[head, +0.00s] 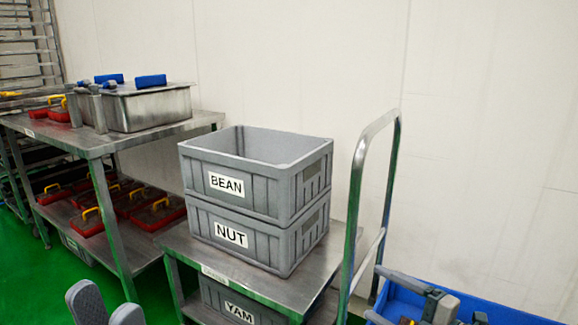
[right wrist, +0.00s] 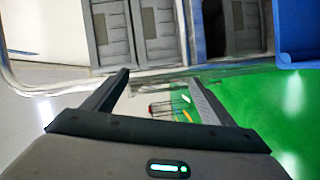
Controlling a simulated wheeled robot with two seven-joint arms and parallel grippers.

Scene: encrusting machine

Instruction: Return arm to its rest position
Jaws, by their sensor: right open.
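My left gripper (head: 106,308) is at the bottom left of the head view. Its two grey fingers stand apart, with nothing seen between them; its arm is out of frame. My right gripper (right wrist: 158,80) is open and empty in the right wrist view, its two dark fingers spread over green floor and pale surfaces. Grey parts of my right arm show at the lower right of the head view, in front of a blue container (head: 500,312).
A grey crate marked BEAN (head: 275,192) is stacked on one marked NUT (head: 262,247), on a metal cart (head: 312,280) with a tall handle (head: 356,190). A YAM crate (head: 222,297) is below. A steel table (head: 85,141) at left holds metal bins (head: 148,108).

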